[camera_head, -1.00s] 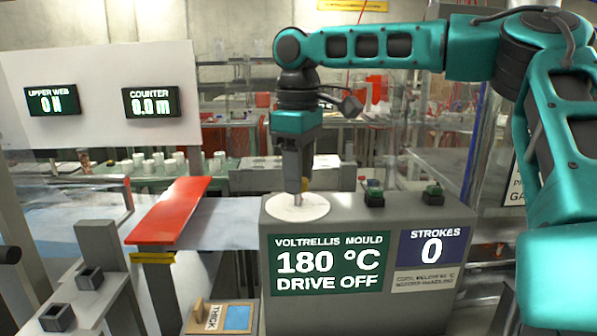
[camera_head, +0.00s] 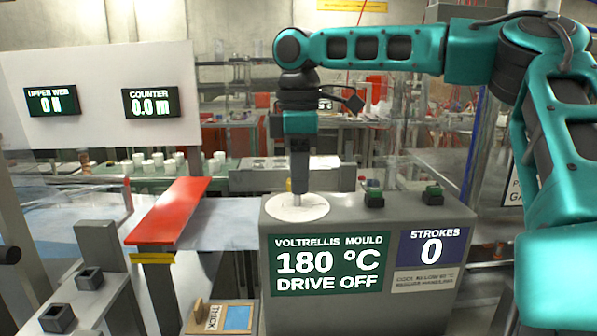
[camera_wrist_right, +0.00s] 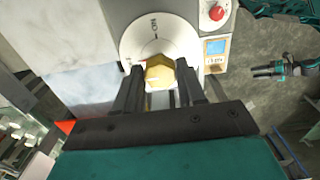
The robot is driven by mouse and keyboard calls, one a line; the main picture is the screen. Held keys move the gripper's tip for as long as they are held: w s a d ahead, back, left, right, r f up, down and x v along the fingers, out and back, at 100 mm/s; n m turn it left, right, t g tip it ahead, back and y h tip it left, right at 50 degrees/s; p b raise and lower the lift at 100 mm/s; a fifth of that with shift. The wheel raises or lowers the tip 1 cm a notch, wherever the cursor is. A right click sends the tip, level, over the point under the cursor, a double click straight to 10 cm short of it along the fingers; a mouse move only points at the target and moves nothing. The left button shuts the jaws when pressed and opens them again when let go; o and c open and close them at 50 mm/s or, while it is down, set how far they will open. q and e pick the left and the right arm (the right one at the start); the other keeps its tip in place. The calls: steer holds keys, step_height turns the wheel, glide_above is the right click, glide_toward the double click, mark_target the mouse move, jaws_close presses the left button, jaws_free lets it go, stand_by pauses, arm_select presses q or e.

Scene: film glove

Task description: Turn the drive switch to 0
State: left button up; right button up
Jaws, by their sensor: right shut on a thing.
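The drive switch's white round dial (camera_head: 297,208) lies on top of the grey machine box. Its yellowish knob (camera_wrist_right: 160,73) shows in the right wrist view between my right gripper's fingers (camera_wrist_right: 163,90). In the head view my right gripper (camera_head: 298,190) points straight down at the dial, shut on the knob and hiding it. The machine's green display (camera_head: 330,265) reads "180 °C" and "DRIVE OFF". My left gripper is not in view.
A red bar (camera_head: 170,210) lies to the left. Two wall displays (camera_head: 152,101) (camera_head: 52,101) read zero.

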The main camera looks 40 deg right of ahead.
steer(key=o, duration=1.1)
steer(key=shift+c, duration=0.2)
step_height(320, 180, up, 13)
stand_by(0.5)
